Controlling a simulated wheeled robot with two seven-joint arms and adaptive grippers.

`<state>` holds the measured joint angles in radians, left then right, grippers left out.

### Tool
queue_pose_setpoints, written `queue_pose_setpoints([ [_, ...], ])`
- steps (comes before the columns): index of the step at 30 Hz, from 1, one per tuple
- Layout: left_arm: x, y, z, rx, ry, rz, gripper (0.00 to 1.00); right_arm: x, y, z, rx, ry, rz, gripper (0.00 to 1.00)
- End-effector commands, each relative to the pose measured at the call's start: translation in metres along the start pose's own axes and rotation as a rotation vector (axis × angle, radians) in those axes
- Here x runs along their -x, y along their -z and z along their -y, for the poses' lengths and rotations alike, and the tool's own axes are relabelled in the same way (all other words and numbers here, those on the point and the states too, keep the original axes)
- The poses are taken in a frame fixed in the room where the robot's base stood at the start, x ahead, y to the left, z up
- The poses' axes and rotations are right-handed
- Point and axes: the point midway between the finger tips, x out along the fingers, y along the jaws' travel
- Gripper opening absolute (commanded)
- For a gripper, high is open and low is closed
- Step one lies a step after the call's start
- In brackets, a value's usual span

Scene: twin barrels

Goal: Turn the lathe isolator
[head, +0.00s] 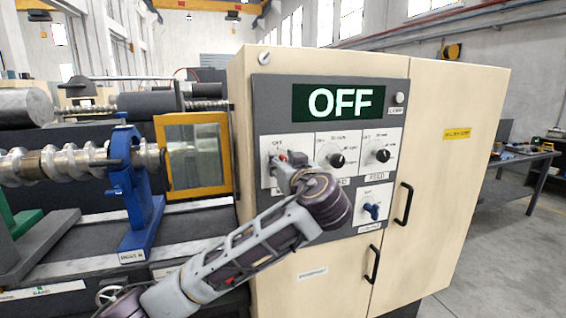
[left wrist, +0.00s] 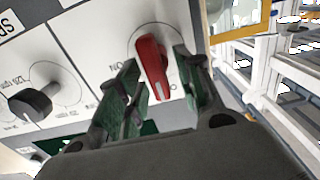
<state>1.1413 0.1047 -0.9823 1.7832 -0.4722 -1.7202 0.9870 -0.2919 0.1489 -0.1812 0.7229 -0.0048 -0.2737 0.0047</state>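The lathe isolator is a red rotary handle (left wrist: 153,68) on a white plate of the grey control panel. Its white mark is at the lower end, and it stands slightly tilted in the left wrist view. In the head view only a small red bit (head: 283,157) of it shows past my gripper. My left gripper (head: 284,164) is at the panel. Its two green-padded fingers (left wrist: 160,82) are apart, one on each side of the red handle. Small gaps seem to show beside it; contact is unclear. The panel display (head: 338,102) reads OFF. My right gripper is out of view.
Black knobs (head: 337,160) (left wrist: 30,104) sit beside the isolator, and a blue switch (head: 372,209) is lower right. The beige cabinet (head: 440,200) has black door handles (head: 404,203). The lathe with a blue steady rest (head: 130,180) and yellow-framed guard (head: 194,152) is left.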

Motion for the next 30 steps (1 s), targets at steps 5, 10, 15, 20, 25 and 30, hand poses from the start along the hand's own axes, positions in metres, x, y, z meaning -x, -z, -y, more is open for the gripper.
queue_pose_setpoints([
  [5,0.0001,-0.0002,0.0001,0.0,0.0,0.0,0.27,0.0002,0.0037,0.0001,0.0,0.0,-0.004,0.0],
  [10,0.0002,-0.0002,0.0001,0.0,0.0,0.0,0.05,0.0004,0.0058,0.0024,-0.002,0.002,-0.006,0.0],
  [15,0.0002,-0.0003,0.0,-0.001,0.0,0.001,0.0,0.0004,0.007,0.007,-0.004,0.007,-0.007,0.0],
  [20,0.0002,-0.0006,-0.0002,-0.013,0.0,0.001,0.0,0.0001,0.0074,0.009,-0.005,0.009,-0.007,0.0],
  [25,0.0002,-0.0014,-0.001,-0.044,0.0,0.003,0.0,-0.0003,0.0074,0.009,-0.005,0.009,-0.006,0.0],
  [30,0.0001,-0.0017,-0.0017,-0.099,0.0,0.004,0.0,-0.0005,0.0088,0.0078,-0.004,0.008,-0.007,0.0],
])
